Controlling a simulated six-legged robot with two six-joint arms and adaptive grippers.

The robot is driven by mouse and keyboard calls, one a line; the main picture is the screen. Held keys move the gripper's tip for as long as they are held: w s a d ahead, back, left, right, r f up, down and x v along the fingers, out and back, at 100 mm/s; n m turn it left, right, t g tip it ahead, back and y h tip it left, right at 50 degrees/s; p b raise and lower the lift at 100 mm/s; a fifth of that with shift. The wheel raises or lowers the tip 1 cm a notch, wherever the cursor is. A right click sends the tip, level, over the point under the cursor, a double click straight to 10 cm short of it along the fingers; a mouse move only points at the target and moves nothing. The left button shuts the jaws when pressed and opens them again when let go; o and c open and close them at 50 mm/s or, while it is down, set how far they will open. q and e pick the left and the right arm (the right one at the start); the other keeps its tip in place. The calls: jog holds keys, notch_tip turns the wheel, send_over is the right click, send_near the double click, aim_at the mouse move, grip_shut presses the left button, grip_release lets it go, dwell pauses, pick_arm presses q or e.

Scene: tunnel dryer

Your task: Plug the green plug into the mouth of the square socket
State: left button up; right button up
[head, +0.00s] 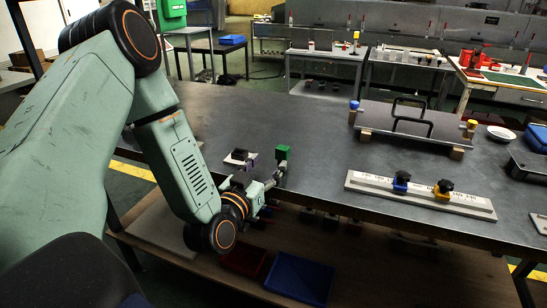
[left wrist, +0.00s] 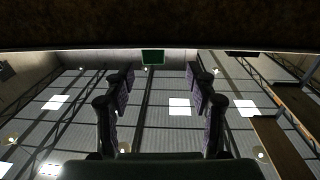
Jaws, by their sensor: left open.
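The green plug (head: 283,153) shows as a small green block just beyond the fingertips of my left gripper (head: 279,174) in the head view. In the left wrist view, a green square (left wrist: 153,57) shows beyond the open fingers (left wrist: 160,95), apart from them and roughly in line with the gap. The gap between the fingers is empty. A small pale piece with a dark part (head: 238,158) lies left of the plug, partly behind my arm; I cannot tell whether it is the square socket. My right gripper is in neither view.
A white strip (head: 420,195) with blue and yellow knobbed clamps lies on the dark table (head: 320,150). Behind it are a plate with a black handle (head: 410,122) and a white dish (head: 501,133). Red (head: 243,260) and blue (head: 299,278) bins sit on the lower shelf.

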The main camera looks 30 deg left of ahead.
aim_at(281, 150)
pick_arm(q)
jog(key=w, duration=0.2)
jog(key=w+b, duration=0.1)
jog(key=w, duration=0.2)
jog(key=w+r, duration=0.1)
jog(key=w, duration=0.1)
jog(key=shift+w+a+b, duration=0.1)
jog(key=shift+w+b, duration=0.2)
jog(key=shift+w, duration=0.1)
jog(key=shift+r, duration=0.1)
jog(key=shift+s+a, duration=0.1)
jog(key=shift+c, duration=0.9)
jog(key=c, duration=1)
